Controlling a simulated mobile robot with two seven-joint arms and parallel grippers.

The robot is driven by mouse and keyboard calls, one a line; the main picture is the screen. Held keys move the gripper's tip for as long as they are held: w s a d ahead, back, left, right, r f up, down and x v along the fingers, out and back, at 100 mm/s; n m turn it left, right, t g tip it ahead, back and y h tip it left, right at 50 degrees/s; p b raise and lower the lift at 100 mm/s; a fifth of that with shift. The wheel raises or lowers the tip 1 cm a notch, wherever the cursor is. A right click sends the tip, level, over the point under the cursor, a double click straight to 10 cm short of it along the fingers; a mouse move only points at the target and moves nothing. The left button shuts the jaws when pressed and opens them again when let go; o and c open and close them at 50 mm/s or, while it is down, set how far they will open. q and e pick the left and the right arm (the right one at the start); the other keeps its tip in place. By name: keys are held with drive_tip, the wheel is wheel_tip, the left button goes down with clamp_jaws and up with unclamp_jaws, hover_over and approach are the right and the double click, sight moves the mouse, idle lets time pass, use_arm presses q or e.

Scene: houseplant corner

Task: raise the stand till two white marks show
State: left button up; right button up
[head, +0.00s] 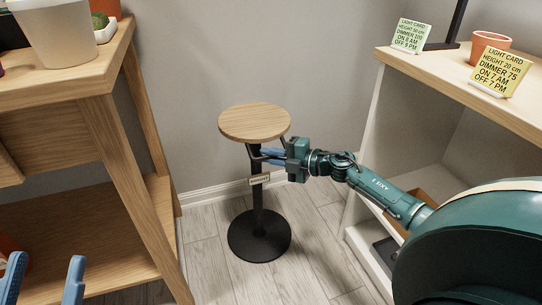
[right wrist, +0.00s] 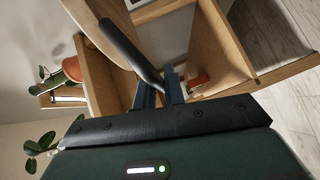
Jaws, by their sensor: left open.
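The stand has a round wooden top (head: 255,122), a black post (head: 257,205) and a round black base (head: 259,243) on the floor. Black bars slope under the top, and a small cream label (head: 259,179) sits on the post. I see no white marks on the visible post. My right gripper (head: 268,156) is just below the top, its blue fingers close together on a black bar of the stand. The right wrist view shows this bar (right wrist: 128,50) running down between the fingers (right wrist: 162,88). My left gripper (head: 43,283) is open and empty at the lower left.
A wooden shelf unit (head: 105,130) with a pale pot (head: 62,32) stands at the left. A white-sided shelf at the right holds a terracotta pot (head: 489,44), a yellow card (head: 501,73) and a green card (head: 411,35). Floor around the base is clear.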

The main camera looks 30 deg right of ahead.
sight(271, 132)
clamp_jaws()
drive_tip(key=shift+r, duration=0.1)
wheel_tip(271, 132, up, 7)
drive_tip(key=p, duration=0.7)
use_arm(q)
drive_tip(key=f+n+g+y+p, duration=0.1)
drive_tip(key=y+p, duration=0.1)
drive_tip(key=s+a+f+n+g+y+p, duration=0.1)
drive_tip(key=g+y+p, duration=0.1)
drive_tip(key=p, duration=0.1)
drive_tip(key=a+f+n+g+y+p, duration=0.1)
drive_tip(key=g+y+p, duration=0.1)
drive_tip(key=p, duration=0.1)
drive_tip(key=shift+s+a+f+n+y, duration=0.2)
drive_tip(key=shift+a+f+n+y, duration=0.1)
drive_tip(key=shift+f, duration=0.1)
use_arm(e)
wheel_tip(271, 132, up, 7)
drive_tip(key=shift+r, duration=0.2)
